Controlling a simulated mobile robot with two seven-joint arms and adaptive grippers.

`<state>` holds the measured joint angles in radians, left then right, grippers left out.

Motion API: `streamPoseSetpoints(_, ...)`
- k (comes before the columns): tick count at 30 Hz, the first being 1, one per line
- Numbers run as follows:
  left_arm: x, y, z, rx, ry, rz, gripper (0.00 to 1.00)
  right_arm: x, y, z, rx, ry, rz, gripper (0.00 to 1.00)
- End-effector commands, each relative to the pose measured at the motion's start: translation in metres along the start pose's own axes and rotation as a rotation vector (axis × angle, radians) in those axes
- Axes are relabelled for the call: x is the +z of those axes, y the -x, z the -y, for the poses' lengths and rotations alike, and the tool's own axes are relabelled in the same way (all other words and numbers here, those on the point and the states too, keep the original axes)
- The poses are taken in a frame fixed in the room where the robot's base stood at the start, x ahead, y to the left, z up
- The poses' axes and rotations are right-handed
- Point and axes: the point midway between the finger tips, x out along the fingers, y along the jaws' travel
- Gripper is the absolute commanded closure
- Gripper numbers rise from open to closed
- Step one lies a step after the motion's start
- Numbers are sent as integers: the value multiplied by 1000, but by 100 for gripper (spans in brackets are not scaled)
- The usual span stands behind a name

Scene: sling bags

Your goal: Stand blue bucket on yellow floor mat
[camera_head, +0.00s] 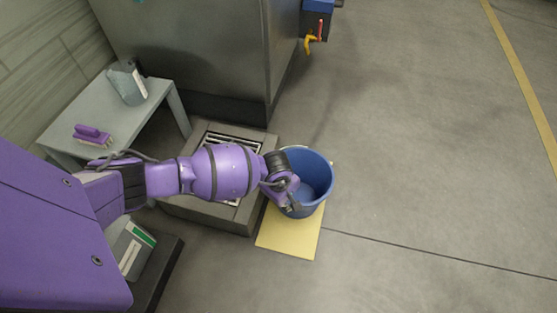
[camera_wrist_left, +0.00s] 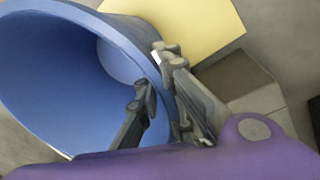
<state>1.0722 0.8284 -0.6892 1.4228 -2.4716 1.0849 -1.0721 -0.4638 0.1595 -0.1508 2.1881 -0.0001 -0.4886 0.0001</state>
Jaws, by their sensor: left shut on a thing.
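The blue bucket (camera_head: 314,180) is upright and empty, over the upper part of the yellow floor mat (camera_head: 285,240) in the head view. I cannot tell whether its base touches the mat or hangs a little above it. My left gripper (camera_head: 292,205) is at the bucket's left rim. In the left wrist view the gripper (camera_wrist_left: 150,95) is shut on the bucket's wall, one finger inside and one outside. The bucket (camera_wrist_left: 60,75) fills the left of that view, with the mat (camera_wrist_left: 205,25) beyond it. My right gripper is not in view.
A low grey platform with a grate (camera_head: 215,205) stands just left of the mat. A grey table (camera_head: 75,120) holds a purple brush (camera_head: 92,134) and a grey container (camera_head: 127,82). A large metal cabinet (camera_head: 200,50) stands behind. The floor to the right is clear.

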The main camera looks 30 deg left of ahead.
Motion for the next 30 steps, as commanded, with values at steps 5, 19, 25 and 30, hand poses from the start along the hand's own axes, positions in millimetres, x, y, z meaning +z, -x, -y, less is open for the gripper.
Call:
streamPoseSetpoints(5,0,-2,0,1,0,0,79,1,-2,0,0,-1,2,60)
streamPoseSetpoints(19,0,8,-2,3,-1,0,74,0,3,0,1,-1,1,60)
streamPoseSetpoints(25,-1,49,-2,5,-2,-1,74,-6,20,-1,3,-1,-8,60)
streamPoseSetpoints(30,0,87,-2,4,-2,-1,74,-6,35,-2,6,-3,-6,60)
